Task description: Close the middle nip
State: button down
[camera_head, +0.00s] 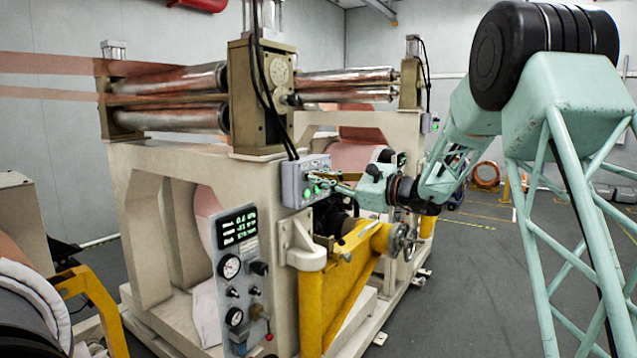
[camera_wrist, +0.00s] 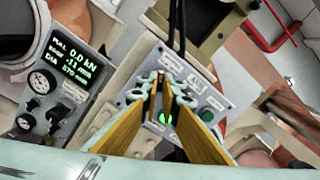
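The grey control box (camera_head: 306,180) is fixed to the machine frame below the rollers and has green buttons on its face. In the wrist view the box (camera_wrist: 212,100) lies behind my fingers. A lit green button (camera_wrist: 166,118) shows between the fingers, and a darker green one (camera_wrist: 206,114) is to their right. My gripper (camera_head: 338,183) is in front of the box at its right side. In the wrist view my gripper's (camera_wrist: 161,82) yellow-brown fingers converge to a sliver at the tips, with nothing seen held. Contact with a button cannot be told. The fingers hide part of the panel.
A gauge panel (camera_head: 237,280) with a lit readout stands left of and below the box. Black cables (camera_head: 263,85) hang above the box. A yellow arm (camera_head: 335,285) with a handwheel (camera_head: 403,241) is below my gripper. Copper foil (camera_head: 50,64) runs into the rollers (camera_head: 172,80).

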dwell(0.3)
jog(key=c, duration=2.9)
grip_release()
jog(key=shift+o, duration=0.2)
jog(key=shift+d, duration=0.1)
jog(key=v, duration=1.1)
jog(key=shift+s+d, duration=0.25)
jog(key=shift+d, duration=0.1)
jog(key=shift+s, duration=0.1)
